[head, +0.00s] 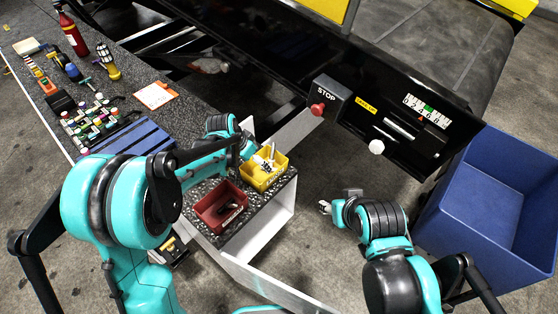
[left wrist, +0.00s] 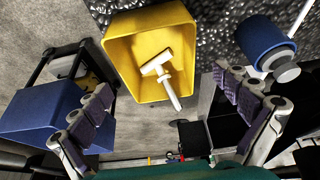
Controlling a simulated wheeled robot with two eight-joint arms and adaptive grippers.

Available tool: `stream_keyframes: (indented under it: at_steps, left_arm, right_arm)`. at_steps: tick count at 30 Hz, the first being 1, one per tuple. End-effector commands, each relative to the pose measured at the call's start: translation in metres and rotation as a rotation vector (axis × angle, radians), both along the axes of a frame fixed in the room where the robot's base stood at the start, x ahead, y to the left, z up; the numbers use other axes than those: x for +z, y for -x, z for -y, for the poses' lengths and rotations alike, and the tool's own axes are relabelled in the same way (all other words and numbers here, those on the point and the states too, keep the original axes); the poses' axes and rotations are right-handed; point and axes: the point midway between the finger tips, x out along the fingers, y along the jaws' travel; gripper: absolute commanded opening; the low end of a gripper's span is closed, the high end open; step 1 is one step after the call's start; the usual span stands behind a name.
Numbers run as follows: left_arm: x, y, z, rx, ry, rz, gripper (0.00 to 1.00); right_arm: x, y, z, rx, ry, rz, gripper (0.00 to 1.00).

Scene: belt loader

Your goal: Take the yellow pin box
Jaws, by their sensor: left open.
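The yellow pin box (head: 256,182) sits upright on the speckled counter's near end, with metallic and dark small parts inside. In the left wrist view, the yellow box (left wrist: 118,62) lies ahead of my fingers, with a pale T-shaped part inside it. My left gripper (head: 249,150) is at the box's far left side in the head view, its fingertips partly hidden by my arm. The left wrist view shows my left gripper (left wrist: 163,82) open, fingers spread wide with nothing held. My right gripper (head: 325,207) hangs over the floor right of the counter, away from the box; its opening is too small to judge.
A red box (head: 207,215) with dark parts stands beside the yellow one. A blue ridged tray (head: 130,141), a colourful rack and tools lie along the counter (head: 190,121). A STOP button box (head: 330,97) is on the black machine. A big blue bin (head: 490,195) stands right.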

Motion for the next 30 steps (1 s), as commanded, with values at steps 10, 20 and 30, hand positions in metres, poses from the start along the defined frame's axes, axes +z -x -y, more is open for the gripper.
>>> stream_keyframes:
  at_steps: [10,20,30]
  left_arm:
    - [-0.034,-0.01,0.011,-0.019,-0.001,-0.003,1.0]
    - [-0.075,-0.02,0.023,-0.019,-0.001,-0.003,1.0]
    - [-0.079,-0.022,0.025,-0.017,-0.001,-0.003,0.87]
  right_arm:
    - [-0.01,0.0,0.0,0.0,0.0,0.0,0.47]
    - [-0.031,0.0,0.0,0.0,0.0,0.0,0.47]
    - [-0.031,0.0,0.0,0.0,0.0,0.0,0.47]
